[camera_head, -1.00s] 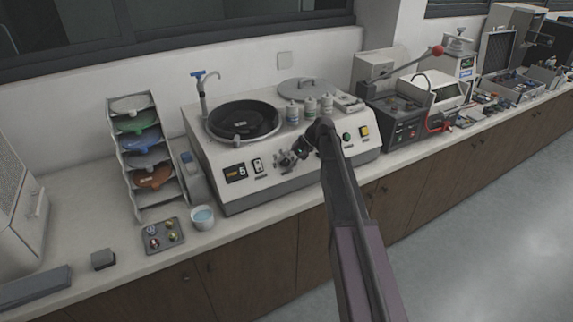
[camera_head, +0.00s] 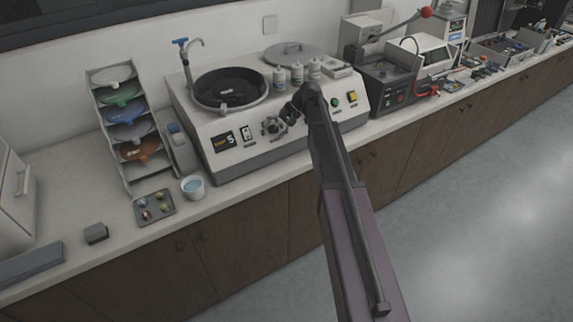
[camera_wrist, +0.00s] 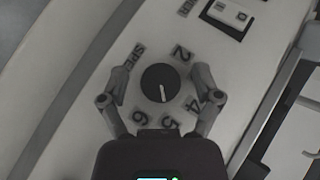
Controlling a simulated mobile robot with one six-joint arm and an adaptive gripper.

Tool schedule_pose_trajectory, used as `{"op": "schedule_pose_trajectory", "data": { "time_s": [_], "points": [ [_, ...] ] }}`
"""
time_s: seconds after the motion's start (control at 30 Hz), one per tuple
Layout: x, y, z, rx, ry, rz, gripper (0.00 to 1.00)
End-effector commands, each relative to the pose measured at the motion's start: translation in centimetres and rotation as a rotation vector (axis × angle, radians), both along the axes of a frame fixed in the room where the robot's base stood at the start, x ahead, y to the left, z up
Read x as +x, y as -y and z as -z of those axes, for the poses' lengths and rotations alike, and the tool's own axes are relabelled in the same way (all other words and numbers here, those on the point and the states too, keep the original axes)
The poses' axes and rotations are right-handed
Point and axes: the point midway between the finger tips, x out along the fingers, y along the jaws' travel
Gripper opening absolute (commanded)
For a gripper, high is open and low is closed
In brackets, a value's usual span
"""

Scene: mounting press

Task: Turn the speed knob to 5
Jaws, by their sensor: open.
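The speed knob (camera_wrist: 161,83) is a round dark dial on the pale sloped front of the polishing machine (camera_head: 262,148). In the wrist view its light pointer line points down, roughly at the printed 5 (camera_wrist: 170,122). The machine's display (camera_head: 224,140) reads 5. My gripper (camera_wrist: 161,75) is open, with one finger on each side of the knob and a visible gap on both sides. In the head view my gripper (camera_head: 272,126) is at the panel right of the display, and it hides the knob there.
A power switch (camera_wrist: 229,14) is near the knob. Green (camera_head: 335,103) and yellow (camera_head: 352,97) buttons are right of my arm. A cup (camera_head: 193,188) and a small tray (camera_head: 154,207) lie in front on the left.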

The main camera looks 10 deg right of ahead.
Motion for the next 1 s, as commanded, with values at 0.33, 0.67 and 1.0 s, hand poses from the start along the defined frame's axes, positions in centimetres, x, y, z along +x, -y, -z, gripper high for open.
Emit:
{"op": "schedule_pose_trajectory", "data": {
  "time_s": [0.33,0.67,1.0],
  "points": [
    [0.03,-0.09,-0.32,-0.133,0.043,-0.104,0.82],
    [-0.04,-0.05,-0.21,-0.318,0.103,-0.246,0.82],
    [-0.05,-0.05,-0.10,-0.505,0.165,-0.390,0.82]
  ]
}}
